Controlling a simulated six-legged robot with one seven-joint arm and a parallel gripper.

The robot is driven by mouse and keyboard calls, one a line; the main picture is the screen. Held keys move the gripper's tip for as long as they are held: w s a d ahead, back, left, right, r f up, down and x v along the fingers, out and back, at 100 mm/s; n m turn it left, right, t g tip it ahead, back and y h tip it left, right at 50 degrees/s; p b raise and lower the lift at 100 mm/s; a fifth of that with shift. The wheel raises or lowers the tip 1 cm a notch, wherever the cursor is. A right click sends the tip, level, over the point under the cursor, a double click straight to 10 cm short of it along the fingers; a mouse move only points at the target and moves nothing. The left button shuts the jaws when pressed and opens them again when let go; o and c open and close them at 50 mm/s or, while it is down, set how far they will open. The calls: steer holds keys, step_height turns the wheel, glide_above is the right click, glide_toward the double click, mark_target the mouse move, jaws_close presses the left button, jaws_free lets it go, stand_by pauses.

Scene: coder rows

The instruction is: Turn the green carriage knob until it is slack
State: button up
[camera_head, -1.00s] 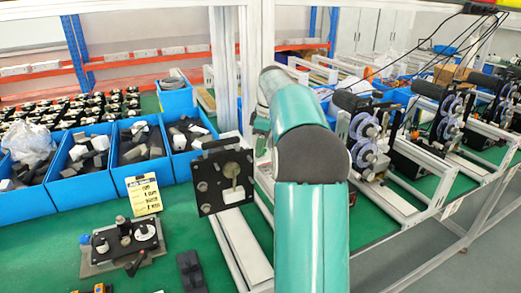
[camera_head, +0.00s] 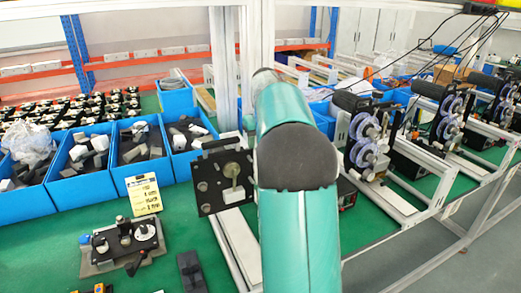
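I cannot make out a green carriage knob in the head view; my teal arm covers the middle of the picture and may hide it. Left of my arm, a black square plate (camera_head: 207,188) stands upright on a pale metal rail (camera_head: 237,239). A brass-coloured shaft or stem (camera_head: 232,173) sticks out of the plate's middle, with a white block (camera_head: 234,195) below it. My gripper is not visible; the far end of my arm points away from the camera and hides it.
Blue bins (camera_head: 84,188) of black and white parts line the green bench at left. A black fixture (camera_head: 123,246) and a yellow label card (camera_head: 143,194) are in front of them. Machines with blue-rimmed reels (camera_head: 366,143) stand on rails at right.

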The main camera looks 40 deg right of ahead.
steer(key=c, duration=0.9)
steer(key=n, duration=0.3)
steer(key=shift+d, duration=0.1)
steer(key=o, duration=0.9)
steer(key=shift+r, duration=2.55)
steer(key=shift+s, duration=0.1)
